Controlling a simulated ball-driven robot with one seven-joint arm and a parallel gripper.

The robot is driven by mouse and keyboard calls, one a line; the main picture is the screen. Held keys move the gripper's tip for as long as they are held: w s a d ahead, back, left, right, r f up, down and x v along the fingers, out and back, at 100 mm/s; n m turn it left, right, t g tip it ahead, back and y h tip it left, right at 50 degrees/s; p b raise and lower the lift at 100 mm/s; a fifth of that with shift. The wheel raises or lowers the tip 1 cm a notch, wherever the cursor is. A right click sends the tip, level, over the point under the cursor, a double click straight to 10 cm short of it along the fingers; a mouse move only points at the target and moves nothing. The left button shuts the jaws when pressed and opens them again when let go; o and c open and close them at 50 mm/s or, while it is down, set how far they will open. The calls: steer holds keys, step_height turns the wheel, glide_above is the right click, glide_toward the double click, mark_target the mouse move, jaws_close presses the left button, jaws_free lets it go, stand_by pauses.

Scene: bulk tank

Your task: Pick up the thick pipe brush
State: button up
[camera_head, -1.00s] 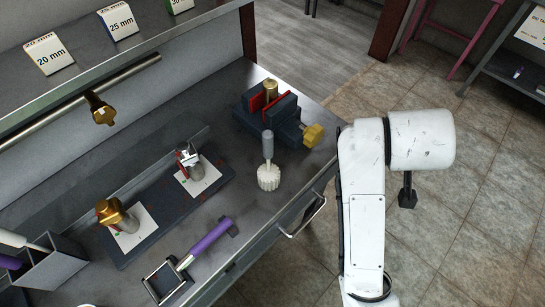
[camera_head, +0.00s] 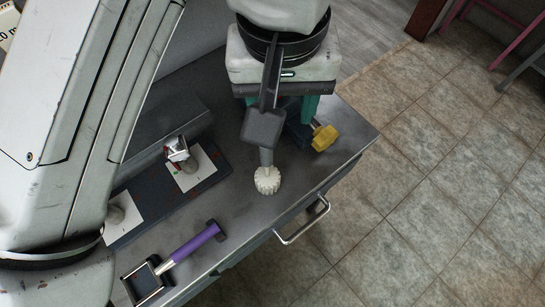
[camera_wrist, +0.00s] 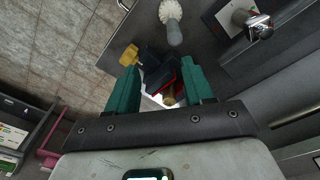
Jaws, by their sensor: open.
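The thick pipe brush (camera_head: 267,181) has a white ribbed bristle head and a grey handle. It appears to stand on its bristles on the grey bench, handle up. In the head view a dark part of my wrist partly covers its handle. The wrist view shows the brush (camera_wrist: 174,28) beyond the fingers, near the top edge. My gripper (camera_wrist: 159,67) is open with teal fingers apart and nothing held. In the head view my gripper (camera_head: 281,108) hangs over the vise, behind the brush and apart from it.
A dark vise with red jaws and a yellow knob (camera_head: 325,137) sits below my gripper. A dark mat (camera_head: 160,205) with white cards and fittings lies to the left. A purple-handled tool (camera_head: 196,243) lies in front. The bench edge and drawer handle (camera_head: 304,220) are close right.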

mark_target(266, 151)
steer(key=shift+s+a+r+n+g, duration=0.15)
steer(key=shift+s+a+n+g, duration=0.2)
steer(key=shift+s+a, duration=0.45)
steer(key=shift+w+a+f, duration=0.1)
steer(key=shift+a+f, duration=0.05)
steer(key=shift+f, duration=0.2)
steer(key=f, duration=1)
steer(key=shift+w+a, duration=0.15)
steer(key=shift+w, duration=0.1)
steer(key=shift+c, duration=0.5)
jaws_close()
